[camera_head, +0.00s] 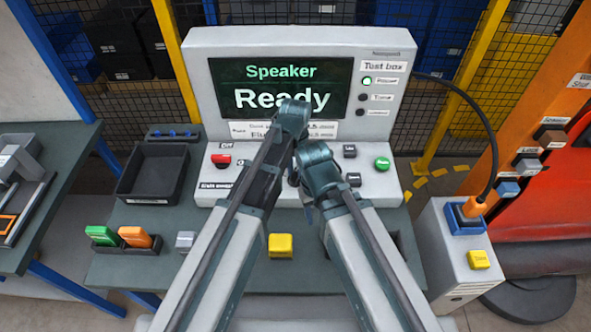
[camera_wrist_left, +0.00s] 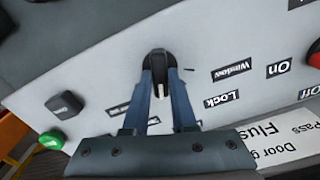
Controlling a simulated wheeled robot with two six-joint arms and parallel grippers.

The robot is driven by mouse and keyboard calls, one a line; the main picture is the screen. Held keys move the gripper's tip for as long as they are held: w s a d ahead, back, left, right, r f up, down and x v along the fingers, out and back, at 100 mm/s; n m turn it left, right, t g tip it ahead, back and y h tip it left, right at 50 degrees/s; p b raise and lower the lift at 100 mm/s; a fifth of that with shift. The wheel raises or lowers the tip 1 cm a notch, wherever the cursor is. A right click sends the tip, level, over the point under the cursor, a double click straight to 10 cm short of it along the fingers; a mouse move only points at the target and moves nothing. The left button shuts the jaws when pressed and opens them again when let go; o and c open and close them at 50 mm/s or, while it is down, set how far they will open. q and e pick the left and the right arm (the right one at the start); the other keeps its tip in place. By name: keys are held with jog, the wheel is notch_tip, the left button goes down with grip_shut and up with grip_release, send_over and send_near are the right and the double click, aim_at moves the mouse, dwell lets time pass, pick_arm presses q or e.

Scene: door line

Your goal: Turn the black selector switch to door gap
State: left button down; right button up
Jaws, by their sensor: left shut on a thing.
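The black selector switch (camera_wrist_left: 158,62) is on the pale sloped panel of the test box, in the left wrist view. Its white mark points down the picture, between my fingers. My left gripper (camera_wrist_left: 167,88) is shut on the knob, one finger on each side. Labels "Window" (camera_wrist_left: 232,70) and "Lock" (camera_wrist_left: 221,99) are to the right; another label (camera_wrist_left: 119,109), left of the fingers, is too oblique to read. I cannot tell which label the mark meets. In the head view my arms hide the switch, and my right gripper's fingers do not show.
The screen (camera_head: 281,88) reads "Speaker Ready". A red button (camera_head: 221,160) and a green button (camera_head: 382,163) flank my arms on the panel.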

aim_at(295, 173)
pick_arm(q)
jog(key=m, duration=0.4)
jog(key=shift+m, duration=2.1)
jog(key=c, duration=0.7)
grip_release()
jog(key=shift+r, duration=0.15)
notch_tip(295, 173, up, 14)
jog(key=p, duration=1.4)
jog(key=shift+f, duration=0.2)
